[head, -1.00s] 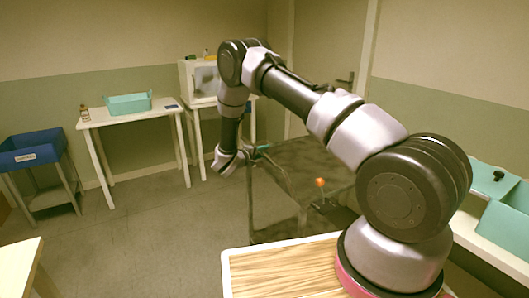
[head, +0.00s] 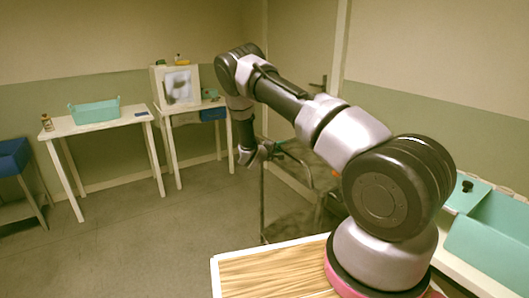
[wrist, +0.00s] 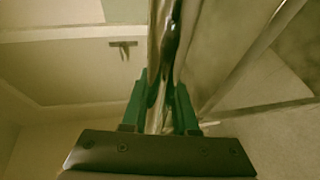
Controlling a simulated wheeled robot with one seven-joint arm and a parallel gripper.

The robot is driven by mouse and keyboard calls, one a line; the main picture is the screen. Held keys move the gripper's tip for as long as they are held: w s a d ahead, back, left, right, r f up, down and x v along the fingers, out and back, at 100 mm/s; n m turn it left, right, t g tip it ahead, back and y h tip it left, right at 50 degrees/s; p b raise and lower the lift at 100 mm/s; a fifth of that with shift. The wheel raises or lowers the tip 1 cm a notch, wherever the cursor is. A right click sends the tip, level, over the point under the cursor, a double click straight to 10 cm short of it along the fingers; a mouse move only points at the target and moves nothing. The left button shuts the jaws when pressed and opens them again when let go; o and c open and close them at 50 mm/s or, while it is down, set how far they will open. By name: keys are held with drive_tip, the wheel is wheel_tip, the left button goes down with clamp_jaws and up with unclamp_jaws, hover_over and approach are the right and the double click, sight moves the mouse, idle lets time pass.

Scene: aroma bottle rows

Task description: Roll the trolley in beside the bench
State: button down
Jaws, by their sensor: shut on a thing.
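The trolley (head: 284,224) is a dark, thin-framed stand with metal posts, right of centre in the head view. My arm hides much of its right side. My gripper (head: 262,152) is at the trolley's upper left corner. In the wrist view my gripper (wrist: 160,108) has its green fingers shut on a shiny metal bar (wrist: 166,50) of the trolley. Several white tables are in view; which one is the bench I cannot tell. One white table (head: 95,127) stands at the left, apart from the trolley.
A teal bin (head: 95,111) and a small bottle (head: 47,122) are on the left table. A white box (head: 177,86) sits on another table at the back. A blue bin (head: 12,157) stands far left. Teal trays (head: 490,240) are at the right. The floor (head: 150,245) at left centre is clear.

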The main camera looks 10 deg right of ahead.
drive_tip(key=w+d, duration=0.4)
drive_tip(key=d, duration=0.9)
drive_tip(key=shift+w+d, duration=0.2)
drive_tip(key=shift+d, duration=0.2)
drive_tip(key=c, duration=0.7)
unclamp_jaws()
drive_tip(key=shift+d, duration=0.15)
drive_tip(key=v, duration=1.1)
drive_tip(key=shift+w, duration=0.1)
